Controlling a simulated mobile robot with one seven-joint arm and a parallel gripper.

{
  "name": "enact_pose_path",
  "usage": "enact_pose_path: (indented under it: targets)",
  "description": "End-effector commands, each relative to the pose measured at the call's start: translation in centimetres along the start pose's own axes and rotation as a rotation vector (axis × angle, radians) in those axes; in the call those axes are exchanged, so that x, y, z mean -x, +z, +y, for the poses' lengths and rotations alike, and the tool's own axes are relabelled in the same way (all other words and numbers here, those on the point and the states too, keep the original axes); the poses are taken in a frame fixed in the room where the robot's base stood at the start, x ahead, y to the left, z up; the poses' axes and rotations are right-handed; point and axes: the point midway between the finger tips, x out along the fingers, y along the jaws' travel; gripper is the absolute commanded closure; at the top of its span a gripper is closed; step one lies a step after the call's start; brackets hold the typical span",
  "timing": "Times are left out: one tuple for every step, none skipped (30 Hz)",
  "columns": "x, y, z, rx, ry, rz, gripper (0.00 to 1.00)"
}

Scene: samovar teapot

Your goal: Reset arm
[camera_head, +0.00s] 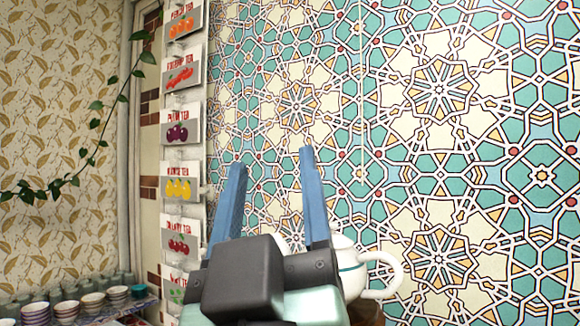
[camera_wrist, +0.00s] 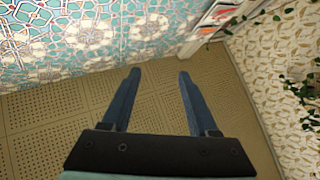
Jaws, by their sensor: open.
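My gripper (camera_head: 273,165) is raised in the middle of the head view, with its two blue fingers spread apart and nothing between them. It also shows in the wrist view (camera_wrist: 158,74), open and empty, in front of the tiled wall and a perforated tan surface. A white teapot (camera_head: 378,278) with a teal band and a looped handle is behind my gripper at the lower right of the head view. My gripper hides much of it, and I cannot tell whether they touch.
Several small bowls (camera_head: 67,308) and dark cups stand on a shelf at the lower left. Fruit tea cards (camera_head: 181,188) hang in a column at the wall corner. A leafy vine (camera_head: 78,180) hangs at the left. The patterned tile wall (camera_head: 480,120) fills the right side.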

Motion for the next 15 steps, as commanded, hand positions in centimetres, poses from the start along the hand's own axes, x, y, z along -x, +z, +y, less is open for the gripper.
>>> enact_pose_path:
  targets:
    - [1.0,-0.9,0.8,-0.086,0.015,0.037,0.40]
    - [1.4,-1.4,1.2,-0.130,0.021,0.058,0.40]
    - [1.9,-2.0,1.6,-0.181,0.027,0.081,0.40]
    - [2.2,-2.3,1.8,-0.211,0.030,0.095,0.40]
    - [2.5,-2.6,2.0,-0.236,0.031,0.105,0.40]
    - [2.7,-2.9,2.2,-0.260,0.033,0.117,0.40]
    - [2.8,-3.0,2.3,-0.272,0.033,0.124,0.40]
    - [2.9,-3.1,2.3,-0.280,0.033,0.127,0.40]
    - [3.0,-3.2,2.4,-0.286,0.033,0.129,0.40]
    - [3.0,-3.2,2.4,-0.288,0.033,0.130,0.40]
    - [3.0,-3.2,2.4,-0.288,0.033,0.130,0.40]
    - [2.9,-3.2,2.4,-0.287,0.033,0.129,0.40]
    - [2.9,-3.2,2.4,-0.286,0.033,0.129,0.40]
    - [2.9,-3.2,2.4,-0.286,0.033,0.129,0.40]
    - [2.9,-3.2,2.3,-0.286,0.033,0.128,0.40]
